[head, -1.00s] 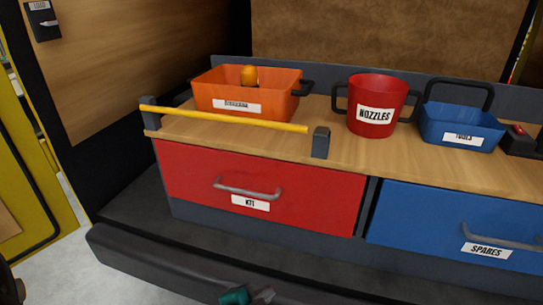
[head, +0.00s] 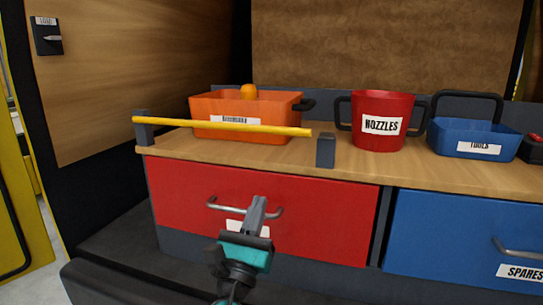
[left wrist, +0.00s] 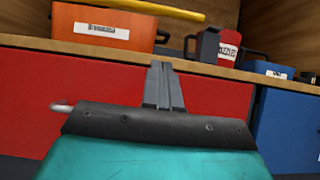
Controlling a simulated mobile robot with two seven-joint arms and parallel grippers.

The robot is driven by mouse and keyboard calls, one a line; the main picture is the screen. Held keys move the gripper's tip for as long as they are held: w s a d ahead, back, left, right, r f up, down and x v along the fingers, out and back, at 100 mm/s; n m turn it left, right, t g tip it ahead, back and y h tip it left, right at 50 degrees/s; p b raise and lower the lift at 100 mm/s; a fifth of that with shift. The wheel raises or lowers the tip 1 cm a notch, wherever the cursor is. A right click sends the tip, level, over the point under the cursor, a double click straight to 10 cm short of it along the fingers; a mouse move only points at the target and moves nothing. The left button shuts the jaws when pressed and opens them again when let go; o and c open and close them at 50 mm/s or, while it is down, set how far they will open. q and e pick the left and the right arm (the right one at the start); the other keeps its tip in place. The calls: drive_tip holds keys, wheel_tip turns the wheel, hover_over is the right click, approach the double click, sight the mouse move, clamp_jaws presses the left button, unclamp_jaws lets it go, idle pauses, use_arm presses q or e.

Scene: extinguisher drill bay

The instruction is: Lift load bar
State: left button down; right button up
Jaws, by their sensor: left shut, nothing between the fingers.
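The load bar (head: 222,126) is a long yellow bar in front of the orange bin. In the head view its left end is at a dark left post (head: 144,128), and its right end reaches near a dark right post (head: 326,151). In the left wrist view the bar (left wrist: 157,8) crosses the top edge. My left gripper (head: 257,204) is shut and empty, in front of the red drawer and below the bar. Its closed fingers (left wrist: 163,85) point up in the left wrist view. My right gripper is not in view.
An orange bin (head: 262,106), a red nozzles bucket (head: 381,104) and a blue tools tray (head: 443,136) stand on the wooden counter (head: 420,171). The red drawer (head: 330,205) with a metal handle (head: 215,206) and a blue drawer (head: 440,235) are below.

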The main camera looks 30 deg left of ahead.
use_arm(q)
drive_tip(key=s+r+p+x, duration=0.1)
drive_tip(key=r+p+x, duration=0.1)
drive_tip(key=x, duration=1)
drive_tip(key=shift+r+p, duration=0.4)
drive_tip(key=shift+p, duration=0.05)
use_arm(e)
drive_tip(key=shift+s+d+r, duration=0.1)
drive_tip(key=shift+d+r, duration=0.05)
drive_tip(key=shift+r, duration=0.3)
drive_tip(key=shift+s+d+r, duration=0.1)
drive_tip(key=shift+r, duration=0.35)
use_arm(q)
drive_tip(key=shift+w+r, duration=0.1)
